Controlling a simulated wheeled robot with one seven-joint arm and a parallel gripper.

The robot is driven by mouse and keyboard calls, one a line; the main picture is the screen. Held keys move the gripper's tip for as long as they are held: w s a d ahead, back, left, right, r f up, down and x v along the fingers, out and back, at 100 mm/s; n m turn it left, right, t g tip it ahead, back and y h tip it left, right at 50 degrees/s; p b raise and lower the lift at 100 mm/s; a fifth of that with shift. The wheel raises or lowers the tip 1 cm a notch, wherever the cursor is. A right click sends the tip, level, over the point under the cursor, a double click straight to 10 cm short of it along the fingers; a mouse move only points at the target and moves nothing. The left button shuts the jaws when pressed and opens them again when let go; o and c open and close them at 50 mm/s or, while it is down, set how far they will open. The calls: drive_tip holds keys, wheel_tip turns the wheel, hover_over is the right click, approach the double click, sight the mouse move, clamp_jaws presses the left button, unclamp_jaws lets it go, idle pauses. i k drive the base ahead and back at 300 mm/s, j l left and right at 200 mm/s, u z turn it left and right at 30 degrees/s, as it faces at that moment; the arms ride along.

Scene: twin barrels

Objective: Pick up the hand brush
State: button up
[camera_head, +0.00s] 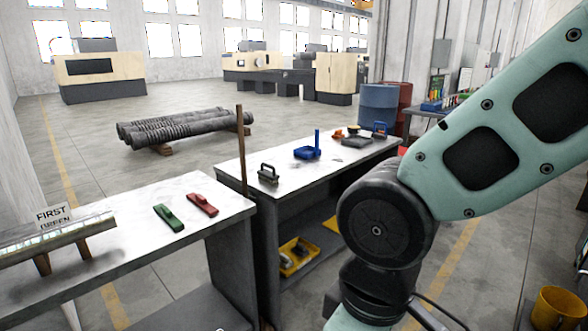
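I cannot tell for sure which thing is the hand brush. A dark block with an arched handle (268,174) stands near the left end of the middle workbench and may be it. A green long piece (168,217) and a red long piece (202,205) lie side by side on the near left workbench, each with a raised part on top; they are too small to name. A blue pan-like thing with an upright handle (307,152) sits farther along the middle bench. My gripper is out of view; only my arm shows at the right.
The near left workbench (120,268) holds a metal beam (60,241) and a sign (53,215) reading "FIRST GREEN". A brown pole (242,150) stands between the benches. A yellow bin (297,257) is on the middle bench's lower shelf. Blue and red barrels (378,108) (403,100) stand behind.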

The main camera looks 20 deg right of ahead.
sight(272, 178)
drive_tip(key=i+l+u, duration=0.3)
drive_tip(key=i+l, duration=0.3)
drive_tip(key=i+l+u, duration=0.15)
drive_tip(key=i+l, duration=0.2)
drive_tip(key=i+l+u, duration=0.1)
drive_tip(key=i+l, duration=0.2)
drive_tip(key=i+l+u, duration=0.15)
drive_tip(key=l, duration=0.3)
drive_tip(key=i+l+u, duration=0.15)
drive_tip(key=i+l, duration=0.25)
drive_tip(key=i+l+u, duration=0.15)
drive_tip(key=l, duration=0.35)
drive_tip(key=i, duration=0.05)
